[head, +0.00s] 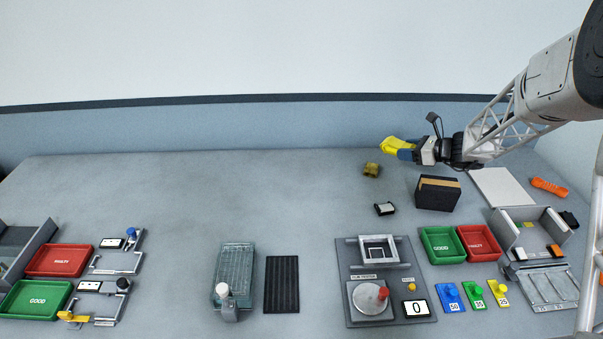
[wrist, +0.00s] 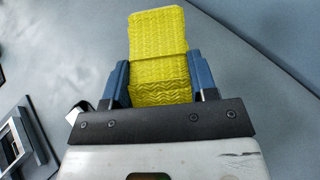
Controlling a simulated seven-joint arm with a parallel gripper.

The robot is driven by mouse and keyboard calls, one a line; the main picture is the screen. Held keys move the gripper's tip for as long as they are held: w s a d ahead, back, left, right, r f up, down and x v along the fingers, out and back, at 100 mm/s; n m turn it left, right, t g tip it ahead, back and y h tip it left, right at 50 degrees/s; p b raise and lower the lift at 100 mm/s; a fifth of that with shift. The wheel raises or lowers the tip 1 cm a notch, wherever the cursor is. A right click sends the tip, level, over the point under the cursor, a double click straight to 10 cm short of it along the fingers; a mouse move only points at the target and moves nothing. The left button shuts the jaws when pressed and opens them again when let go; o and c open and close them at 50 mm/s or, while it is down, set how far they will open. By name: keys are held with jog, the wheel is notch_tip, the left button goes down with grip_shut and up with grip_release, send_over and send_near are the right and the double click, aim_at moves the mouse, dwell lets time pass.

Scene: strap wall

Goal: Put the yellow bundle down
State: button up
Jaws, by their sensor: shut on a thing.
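The yellow bundle (head: 396,145) is in my gripper (head: 408,152) at the back right of the table in the head view. In the wrist view the bundle (wrist: 158,50) is a textured yellow block with a thin band across it. The blue fingers of my gripper (wrist: 160,85) are on either side of it, shut on its near end. The bundle's far end sticks out past the fingertips. Whether its underside touches the table cannot be told.
A small olive-yellow piece (head: 371,170) lies just below the bundle in the head view. A black box with a tan top (head: 437,193), a small black-and-white item (head: 384,209), a white plate (head: 500,186) and an orange bundle (head: 549,187) are nearby. The table's back middle (head: 230,190) is clear.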

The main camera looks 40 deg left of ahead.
jog(key=s+a, duration=0.2)
jog(key=s, duration=0.3)
jog(key=s+a+f+n+g, duration=0.1)
jog(key=s+a, duration=0.2)
jog(key=s, duration=0.3)
jog(key=s+a+g, duration=0.1)
jog(key=s+a, duration=0.2)
jog(key=s, duration=0.2)
jog(key=shift+s+f+n, duration=0.25)
jog(key=shift+f+n, duration=0.1)
jog(key=shift+n, duration=0.05)
jog(key=shift+n+g+h, duration=0.4)
jog(key=shift+n+g, duration=0.3)
jog(key=shift+g, duration=0.2)
jog(key=s+a, duration=0.1)
jog(key=s, duration=0.3)
jog(key=s+a+f, duration=0.1)
jog(key=s, duration=0.3)
jog(key=s+a, duration=0.1)
jog(key=s, duration=0.4)
jog(key=shift+s+f, duration=0.1)
jog(key=shift+f, duration=0.2)
send_over(308, 174)
jog(key=shift+f, duration=0.8)
jog(key=shift+d+f, duration=0.1)
jog(key=shift+f, duration=1.6)
jog(key=shift+f, duration=0.15)
